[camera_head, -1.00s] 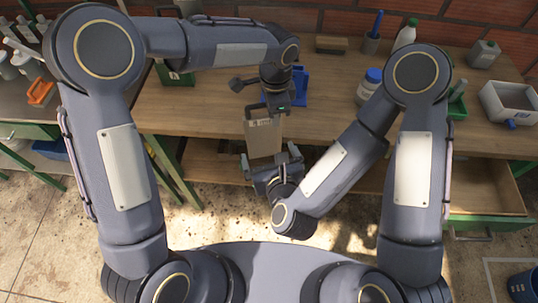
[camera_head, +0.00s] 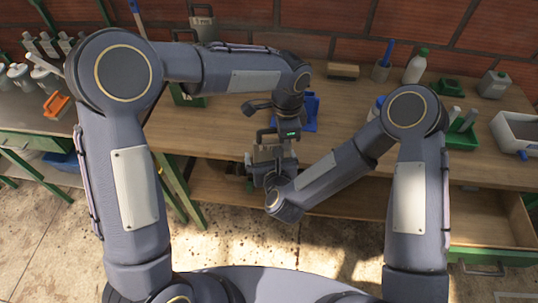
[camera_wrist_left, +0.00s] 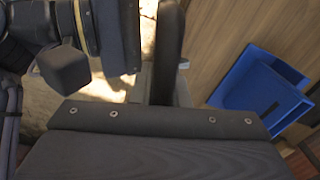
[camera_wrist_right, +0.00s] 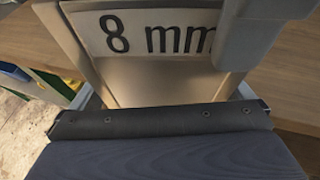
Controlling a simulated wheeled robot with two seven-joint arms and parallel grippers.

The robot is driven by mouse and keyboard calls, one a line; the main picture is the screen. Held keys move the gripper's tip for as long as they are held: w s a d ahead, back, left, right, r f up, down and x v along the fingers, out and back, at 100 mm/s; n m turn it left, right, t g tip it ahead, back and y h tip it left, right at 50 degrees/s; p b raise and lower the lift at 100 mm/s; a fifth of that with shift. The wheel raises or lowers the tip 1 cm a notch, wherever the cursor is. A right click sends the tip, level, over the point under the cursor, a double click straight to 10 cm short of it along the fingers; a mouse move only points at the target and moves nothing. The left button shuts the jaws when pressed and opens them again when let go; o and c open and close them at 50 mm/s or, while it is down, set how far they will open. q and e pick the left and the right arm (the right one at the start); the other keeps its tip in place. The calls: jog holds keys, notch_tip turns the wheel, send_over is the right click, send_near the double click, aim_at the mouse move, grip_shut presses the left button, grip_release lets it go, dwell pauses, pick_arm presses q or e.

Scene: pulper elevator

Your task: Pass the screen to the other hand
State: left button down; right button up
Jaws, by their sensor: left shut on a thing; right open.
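The screen is a beige panel (camera_wrist_right: 165,82) with a white label reading "8 mm" in the right wrist view. In the head view it is mostly hidden behind my right gripper. My left gripper (camera_head: 272,131) is shut on the screen's upper end and holds it over the front edge of the workbench. My right gripper (camera_head: 268,157) is open at the screen, just below the left gripper. The panel fills the space in front of it in the right wrist view. I cannot tell whether the right fingers touch it.
A blue tray (camera_head: 310,110) lies on the workbench (camera_head: 230,125) behind the grippers; it also shows in the left wrist view (camera_wrist_left: 262,92). An open drawer (camera_head: 490,214) sticks out at the right. A white-and-grey bin (camera_head: 518,130) stands at the right end.

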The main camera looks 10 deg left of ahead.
pick_arm(q)
jog(key=shift+s+r, duration=0.1)
jog(key=shift+r, duration=0.05)
pick_arm(e)
jog(key=shift+s, duration=0.1)
jog(key=c, duration=0.9)
pick_arm(q)
jog(key=c, duration=1.3)
grip_release()
pick_arm(e)
jog(key=shift+r, duration=0.1)
jog(key=shift+c, duration=0.8)
